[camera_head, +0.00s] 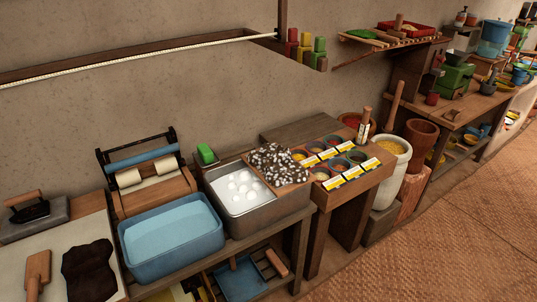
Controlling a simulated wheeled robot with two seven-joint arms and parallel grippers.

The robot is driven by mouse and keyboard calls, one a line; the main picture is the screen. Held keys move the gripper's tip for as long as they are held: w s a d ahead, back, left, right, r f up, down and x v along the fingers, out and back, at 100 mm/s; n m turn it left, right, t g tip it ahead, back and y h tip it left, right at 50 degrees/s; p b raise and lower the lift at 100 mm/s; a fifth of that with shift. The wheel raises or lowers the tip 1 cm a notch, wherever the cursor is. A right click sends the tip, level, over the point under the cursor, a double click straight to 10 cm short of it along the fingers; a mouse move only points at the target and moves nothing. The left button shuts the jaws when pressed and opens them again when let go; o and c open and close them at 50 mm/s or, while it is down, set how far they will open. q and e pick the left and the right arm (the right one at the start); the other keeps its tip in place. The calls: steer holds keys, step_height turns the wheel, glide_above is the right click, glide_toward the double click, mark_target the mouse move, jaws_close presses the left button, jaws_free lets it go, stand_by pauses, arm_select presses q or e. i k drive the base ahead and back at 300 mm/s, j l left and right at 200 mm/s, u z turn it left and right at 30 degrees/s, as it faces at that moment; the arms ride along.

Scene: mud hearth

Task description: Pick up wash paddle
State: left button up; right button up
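A flat wooden paddle (38,270), which looks like the wash paddle, lies on a pale board at the lower left. Its lower end runs to the bottom edge of the picture. A dark brown piece (89,270) lies just right of it, close beside it. A blue basin of water (140,270) stands further right. Neither of my grippers is in view, and nothing touches the paddle.
A flat iron (24,206) rests on a grey block behind the paddle. A roller wringer (150,178) stands behind the basin. A metal sink with white suds (278,207) and a stand of small bowls (355,185) follow rightward. Open woven floor (445,250) lies at the right.

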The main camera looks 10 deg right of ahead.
mark_target(38, 267)
steer(key=u, duration=1.45)
steer(key=l+u, duration=0.1)
steer(key=l, duration=1.05)
steer(key=k+l+u, duration=0.15)
steer(key=l, duration=1)
steer(key=i+l, duration=0.05)
